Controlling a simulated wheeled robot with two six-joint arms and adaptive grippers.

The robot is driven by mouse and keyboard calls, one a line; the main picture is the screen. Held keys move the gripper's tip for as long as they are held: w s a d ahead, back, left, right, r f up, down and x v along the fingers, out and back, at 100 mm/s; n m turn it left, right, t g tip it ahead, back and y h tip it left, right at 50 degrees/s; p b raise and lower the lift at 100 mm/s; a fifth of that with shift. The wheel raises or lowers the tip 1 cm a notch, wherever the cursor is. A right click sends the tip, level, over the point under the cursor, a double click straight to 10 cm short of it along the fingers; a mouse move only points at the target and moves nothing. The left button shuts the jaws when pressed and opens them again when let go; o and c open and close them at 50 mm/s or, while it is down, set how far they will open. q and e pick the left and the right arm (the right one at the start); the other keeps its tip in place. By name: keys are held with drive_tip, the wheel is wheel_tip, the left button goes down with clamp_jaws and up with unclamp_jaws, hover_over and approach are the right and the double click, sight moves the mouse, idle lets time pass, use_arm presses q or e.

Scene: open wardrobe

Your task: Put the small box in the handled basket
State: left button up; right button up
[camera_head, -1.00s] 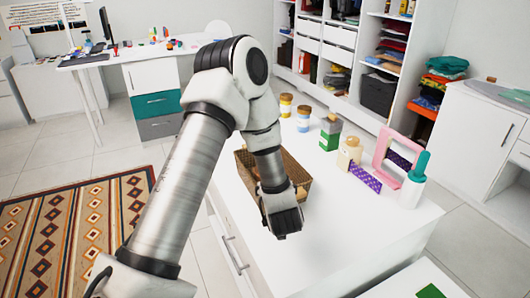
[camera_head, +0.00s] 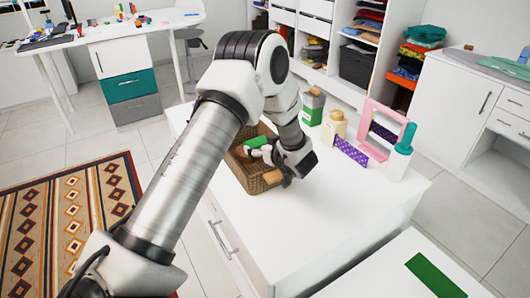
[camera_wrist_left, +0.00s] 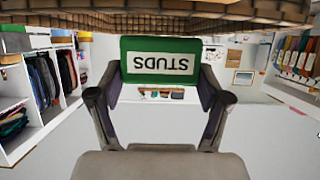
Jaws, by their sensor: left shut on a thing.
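The small box (camera_head: 259,143) is green with a white label reading STUDS. It shows upside down in the left wrist view (camera_wrist_left: 160,62). My left gripper (camera_wrist_left: 160,95) is shut on it, one finger on each side. In the head view my left gripper (camera_head: 266,151) is at the brown wicker handled basket (camera_head: 243,172), with the box near its far side. The arm and gripper cover part of the basket. A wicker edge (camera_wrist_left: 60,17) crosses the top of the left wrist view. I cannot tell whether the box is inside the rim. My right gripper is not in view.
The front right of the countertop is clear.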

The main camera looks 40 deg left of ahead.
use_arm(q)
drive_tip(key=f, duration=0.1)
drive_tip(key=w+f, duration=0.1)
drive_tip(key=f, duration=0.1)
drive_tip(key=shift+w+d+f, duration=0.3)
drive_tip(key=shift+w+f, duration=0.05)
drive_tip(key=shift+s+f, duration=0.1)
drive_tip(key=shift+f, duration=0.15)
drive_tip(key=shift+f, duration=0.35)
drive_tip(key=o, duration=1.1)
drive_tip(key=shift+r, duration=0.1)
